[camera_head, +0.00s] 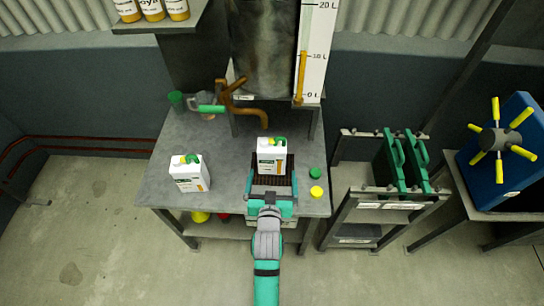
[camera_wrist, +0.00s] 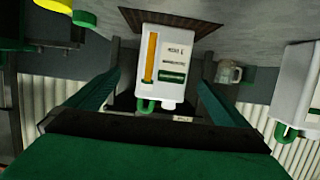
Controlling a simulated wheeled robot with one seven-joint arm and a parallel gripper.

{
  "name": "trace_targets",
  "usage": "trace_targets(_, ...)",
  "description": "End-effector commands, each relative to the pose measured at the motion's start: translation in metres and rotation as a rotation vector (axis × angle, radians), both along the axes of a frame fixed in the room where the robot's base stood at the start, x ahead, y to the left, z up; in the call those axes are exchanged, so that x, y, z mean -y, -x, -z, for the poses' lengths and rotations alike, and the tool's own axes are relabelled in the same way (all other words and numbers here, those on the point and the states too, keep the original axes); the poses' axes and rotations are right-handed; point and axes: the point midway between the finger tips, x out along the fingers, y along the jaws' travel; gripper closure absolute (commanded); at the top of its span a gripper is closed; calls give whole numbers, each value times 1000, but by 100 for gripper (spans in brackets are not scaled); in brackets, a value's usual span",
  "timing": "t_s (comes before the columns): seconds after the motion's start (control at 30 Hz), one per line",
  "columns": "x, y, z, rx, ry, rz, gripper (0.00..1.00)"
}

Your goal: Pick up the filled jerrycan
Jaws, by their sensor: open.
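A white jerrycan (camera_head: 271,157) with a green handle stands upright on a dark grate (camera_head: 261,184) below the brown tap. In the wrist view, which is upside down, this jerrycan (camera_wrist: 162,68) shows an orange level strip along its face. My gripper (camera_head: 272,183) is open in front of it, with its teal fingers pointing toward it. In the wrist view, the fingers of my gripper (camera_wrist: 160,88) lie to either side of the jerrycan, with gaps. A second white jerrycan (camera_head: 190,174) stands at the left of the table; it also shows at the right in the wrist view (camera_wrist: 296,85).
The grey table (camera_head: 225,178) holds a green cap (camera_head: 316,173) and a yellow cap (camera_head: 316,192) at right. A metal tank (camera_head: 264,50) with a brown tap (camera_head: 240,97) overhangs the grate. A rack (camera_head: 352,205) stands right.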

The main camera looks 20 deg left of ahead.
Motion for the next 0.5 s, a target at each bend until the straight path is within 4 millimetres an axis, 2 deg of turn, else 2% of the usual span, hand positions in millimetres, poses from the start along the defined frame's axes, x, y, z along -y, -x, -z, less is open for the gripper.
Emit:
trace_targets(0.3,-13,-39,9,-1,1,-2,0)
trace_targets(0.5,-18,-54,15,-2,0,-3,0)
